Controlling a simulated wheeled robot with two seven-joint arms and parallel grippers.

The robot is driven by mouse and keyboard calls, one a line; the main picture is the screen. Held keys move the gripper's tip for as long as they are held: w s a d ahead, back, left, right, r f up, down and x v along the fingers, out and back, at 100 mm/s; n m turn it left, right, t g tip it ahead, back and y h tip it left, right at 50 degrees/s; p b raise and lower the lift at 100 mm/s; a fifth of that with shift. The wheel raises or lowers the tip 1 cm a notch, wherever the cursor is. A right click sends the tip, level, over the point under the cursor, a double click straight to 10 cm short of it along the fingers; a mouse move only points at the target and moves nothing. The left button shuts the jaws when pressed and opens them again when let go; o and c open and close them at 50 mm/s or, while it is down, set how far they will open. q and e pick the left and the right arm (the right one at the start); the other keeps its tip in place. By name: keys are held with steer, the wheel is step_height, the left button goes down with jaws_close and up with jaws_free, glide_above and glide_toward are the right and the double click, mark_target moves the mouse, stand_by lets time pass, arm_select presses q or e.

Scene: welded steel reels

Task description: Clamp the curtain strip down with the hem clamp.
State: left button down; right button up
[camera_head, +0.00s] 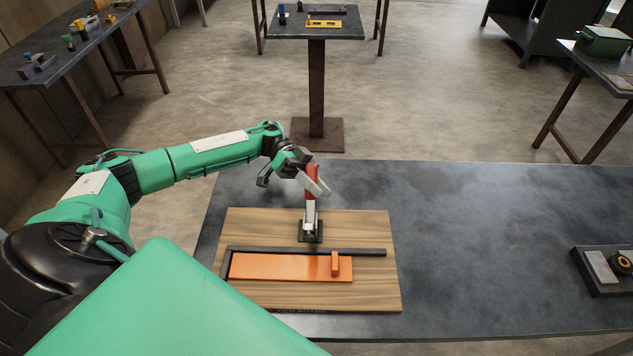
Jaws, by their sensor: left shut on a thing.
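The hem clamp (310,228) stands on the wooden board, with a black base, a pale metal body and a red handle (311,172) pointing up. My left gripper (316,184) is shut on the red handle, and its fingers hide part of it. The orange curtain strip (280,266) lies flat on the board in front of the clamp, along a dark rail (305,251). A small raised orange piece (335,264) stands near the strip's right end. My right gripper is not in view.
The wooden board (380,285) lies on a dark table (470,240). A dark block with a round part (610,268) sits at the table's right edge. The table between them is clear. Other tables with small objects stand farther back.

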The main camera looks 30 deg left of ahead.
arm_select(q)
steer(key=s+r+m+t+y+p, duration=0.1)
steer(key=p, duration=0.2)
steer(key=s+d+m+t+y+p, duration=0.1)
steer(key=y+p, duration=0.1)
steer(key=p, duration=0.1)
steer(key=s+d+r+m+t+y+p, duration=0.1)
steer(key=p, duration=0.2)
steer(key=shift+s+d+r+m+t+y, duration=0.15)
steer(key=shift+s+r+m+t+y, duration=0.15)
steer(key=shift+s+m+y, duration=0.1)
steer(key=shift+s+d+f+m+t+y+p, duration=0.35)
steer(key=shift+s+m+t+y+p, duration=0.2)
steer(key=shift+p, duration=0.75)
steer(key=c, duration=1.3)
jaws_free()
steer(key=shift+o, duration=0.2)
steer(key=shift+a+r, duration=0.2)
steer(key=shift+a, duration=0.25)
steer(key=b+v, duration=0.4)
steer(key=v, duration=0.8)
steer(key=shift+a+r, duration=0.2)
steer(key=shift+r, duration=0.2)
